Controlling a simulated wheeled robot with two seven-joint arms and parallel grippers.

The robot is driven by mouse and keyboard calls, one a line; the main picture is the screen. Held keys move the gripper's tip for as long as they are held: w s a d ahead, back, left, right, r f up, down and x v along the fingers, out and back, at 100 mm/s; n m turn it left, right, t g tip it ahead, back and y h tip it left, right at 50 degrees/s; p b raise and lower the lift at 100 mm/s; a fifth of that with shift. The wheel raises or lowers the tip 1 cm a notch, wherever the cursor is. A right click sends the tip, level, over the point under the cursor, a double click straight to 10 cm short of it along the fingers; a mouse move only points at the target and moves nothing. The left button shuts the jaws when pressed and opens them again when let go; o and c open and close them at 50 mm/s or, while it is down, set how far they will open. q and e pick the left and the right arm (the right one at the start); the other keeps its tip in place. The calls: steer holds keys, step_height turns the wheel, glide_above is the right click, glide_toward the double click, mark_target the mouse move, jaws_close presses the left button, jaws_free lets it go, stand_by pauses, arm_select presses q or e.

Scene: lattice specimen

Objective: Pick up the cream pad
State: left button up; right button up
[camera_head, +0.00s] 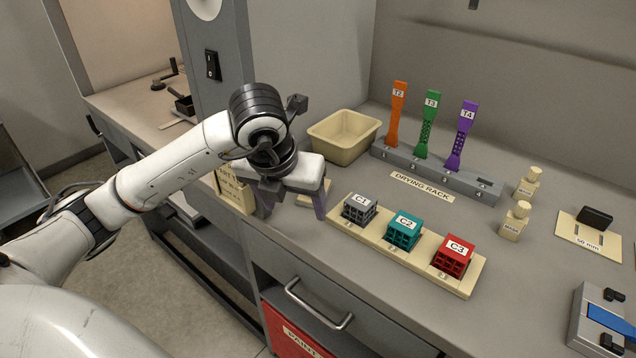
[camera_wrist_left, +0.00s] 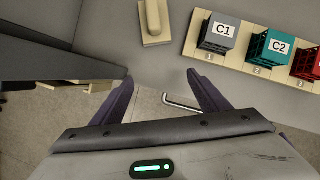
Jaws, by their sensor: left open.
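The cream pad (camera_wrist_left: 153,22), a small block with a raised grip on top, lies on the grey counter at the top of the left wrist view. In the head view the cream pad (camera_head: 306,197) is partly hidden behind my left gripper. My left gripper (camera_head: 292,212) is open and empty, pointing down near the counter's front edge, on the near side of the pad. In the left wrist view the fingers of my left gripper (camera_wrist_left: 166,88) stand apart, with the counter edge and floor between them and the pad beyond their tips.
A cream board (camera_head: 455,285) holding blocks C1 (camera_head: 360,208), C2 (camera_head: 404,230) and C3 (camera_head: 453,257) stands close right of the gripper. A cream bin (camera_head: 343,137) and the drying rack (camera_head: 435,170) stand behind. A labelled cream box (camera_head: 234,191) is at the counter's left edge.

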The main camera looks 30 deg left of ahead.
arm_select(q)
steer(key=w+a, duration=0.1)
steer(key=w, duration=0.2)
steer(key=w+a+p, duration=0.1)
steer(key=w, duration=0.3)
steer(key=w+a+p, duration=0.1)
steer(key=w, duration=0.2)
steer(key=shift+w+a, duration=0.1)
steer(key=shift+w, duration=0.05)
steer(key=p+x, duration=0.1)
steer(key=x, duration=0.4)
steer(key=c, duration=1.2)
